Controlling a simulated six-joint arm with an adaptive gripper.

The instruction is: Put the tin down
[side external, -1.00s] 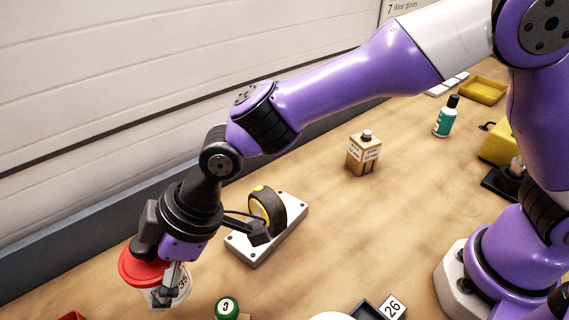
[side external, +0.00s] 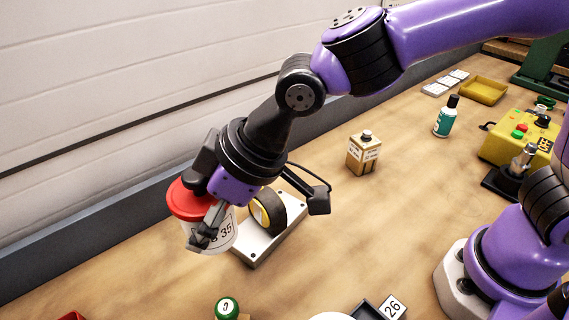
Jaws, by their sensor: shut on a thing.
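The tin (side external: 222,240) is a white can with a red lid and a label that reads 35 in part. My gripper (side external: 203,236) is shut on the tin, with a finger across its near side. The tin is slightly tilted and overlaps the left end of a grey plate in the picture. I cannot tell how far its base is above the bench. The far finger is hidden behind the tin.
The grey plate (side external: 256,250) carries a black and yellow wheel (side external: 268,212). A tan box-like can (side external: 363,153) and a green bottle (side external: 446,117) stand farther right. A green-topped item (side external: 227,308) is at the front. The wooden bench (side external: 130,265) is bare at left.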

